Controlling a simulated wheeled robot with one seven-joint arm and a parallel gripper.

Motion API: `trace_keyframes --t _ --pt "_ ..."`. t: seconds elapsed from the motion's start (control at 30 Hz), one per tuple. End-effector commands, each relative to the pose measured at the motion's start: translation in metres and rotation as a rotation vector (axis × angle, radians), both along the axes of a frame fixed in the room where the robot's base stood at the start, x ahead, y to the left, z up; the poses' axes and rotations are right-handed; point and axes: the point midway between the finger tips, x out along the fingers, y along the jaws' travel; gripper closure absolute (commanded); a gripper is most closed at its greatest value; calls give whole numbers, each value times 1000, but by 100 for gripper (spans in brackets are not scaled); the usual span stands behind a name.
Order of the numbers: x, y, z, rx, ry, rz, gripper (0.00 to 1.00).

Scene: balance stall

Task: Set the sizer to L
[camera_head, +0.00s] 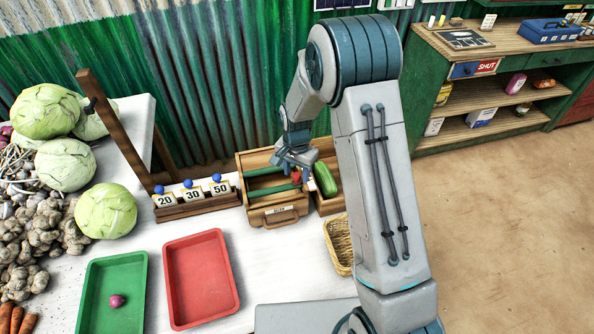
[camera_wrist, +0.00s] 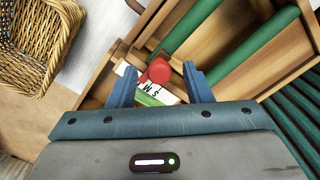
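The sizer (camera_head: 277,209) is a wooden box with green rollers on the white table, beneath my gripper (camera_head: 296,164). In the wrist view, its red knob (camera_wrist: 158,70) stands by a white and green letter strip (camera_wrist: 150,93). An S and another letter, seemingly an M, show there; the rest of the strip is partly hidden, and I cannot read the exact setting. My gripper (camera_wrist: 160,73) is open, with one blue finger on each side of the knob. I see gaps between the fingers and the knob; I cannot tell any contact.
A green cucumber (camera_head: 325,179) lies in the wooden tray right of the sizer. A wicker basket (camera_head: 338,246) is in front. Number blocks stand in a rack (camera_head: 198,206) at left. A red tray (camera_head: 200,278) and a green tray (camera_head: 112,267) with an onion lie nearer.

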Motion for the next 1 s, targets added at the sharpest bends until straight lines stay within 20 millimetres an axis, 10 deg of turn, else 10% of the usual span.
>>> trace_keyframes --t 0.43,1.0 --pt "1 0 15 1 -4 0 55" --pt "1 0 126 1 -3 0 55"
